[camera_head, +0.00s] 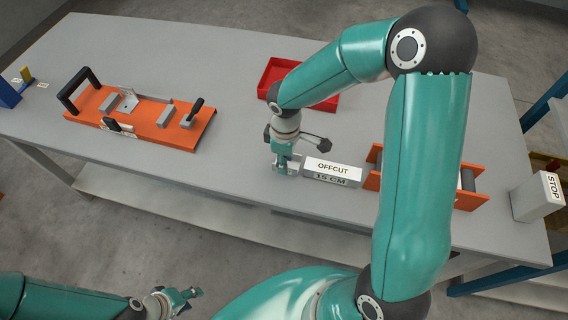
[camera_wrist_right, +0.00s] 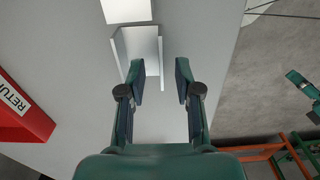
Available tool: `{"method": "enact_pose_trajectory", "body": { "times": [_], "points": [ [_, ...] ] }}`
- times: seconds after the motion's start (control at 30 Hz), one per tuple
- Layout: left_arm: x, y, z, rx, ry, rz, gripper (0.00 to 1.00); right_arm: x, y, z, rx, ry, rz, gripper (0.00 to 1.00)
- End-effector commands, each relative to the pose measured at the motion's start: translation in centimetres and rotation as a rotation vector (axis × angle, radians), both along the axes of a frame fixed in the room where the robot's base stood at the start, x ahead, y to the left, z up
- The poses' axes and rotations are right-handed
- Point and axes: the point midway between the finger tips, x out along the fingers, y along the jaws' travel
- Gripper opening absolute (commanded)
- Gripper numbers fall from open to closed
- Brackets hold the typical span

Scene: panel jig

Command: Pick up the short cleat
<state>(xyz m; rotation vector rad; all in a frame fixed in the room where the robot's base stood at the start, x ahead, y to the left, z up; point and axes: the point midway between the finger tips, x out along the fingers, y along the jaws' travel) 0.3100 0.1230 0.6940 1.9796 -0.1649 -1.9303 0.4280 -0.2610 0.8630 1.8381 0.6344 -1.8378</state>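A light grey angled piece, which looks like the short cleat (camera_wrist_right: 140,45), lies on the table in the right wrist view. In the head view a small part of it (camera_head: 294,167) shows beside my right gripper (camera_head: 284,168). My right gripper, also in its wrist view (camera_wrist_right: 160,80), is open at the piece's near end. The left finger overlaps its left side, and the right finger is right of it with a gap. I cannot tell whether they touch. My left gripper (camera_head: 187,299) looks open and empty at the bottom left, off the table.
A pale block labelled OFFCUT 15 CM (camera_head: 333,170) stands just right of the cleat. An orange frame (camera_head: 374,180) is beyond it, partly behind my arm. A red tray (camera_head: 324,102) sits behind. An orange jig (camera_head: 170,134) is left; clear table lies between it and my right gripper.

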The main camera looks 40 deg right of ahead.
Motion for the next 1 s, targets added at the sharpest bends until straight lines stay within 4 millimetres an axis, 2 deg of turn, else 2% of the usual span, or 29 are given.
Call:
{"method": "enact_pose_trajectory", "body": {
  "times": [0.1,0.2,0.47,0.5,0.7,1.0],
  "points": [
    [0.0,0.0,0.3,0.000,0.000,0.000,0.40,-0.1,0.2,-1.9,0.001,0.006,0.001,0.33],
    [0.0,0.0,0.3,0.000,0.000,0.000,0.40,-0.1,0.2,-2.9,0.001,0.004,0.000,0.33],
    [0.0,0.0,0.3,0.000,0.000,0.000,0.40,0.0,0.2,-3.3,0.001,0.001,0.000,0.33],
    [0.0,0.0,0.3,0.000,0.000,0.000,0.40,0.0,0.2,-3.3,0.001,0.001,0.000,0.32],
    [0.0,0.0,0.3,0.000,0.000,0.000,0.40,0.0,0.2,-3.3,0.000,0.001,0.000,0.00],
    [0.0,0.0,0.3,0.000,0.000,0.000,0.40,0.0,0.2,-3.2,0.001,0.001,0.000,0.00]
  ]
}}
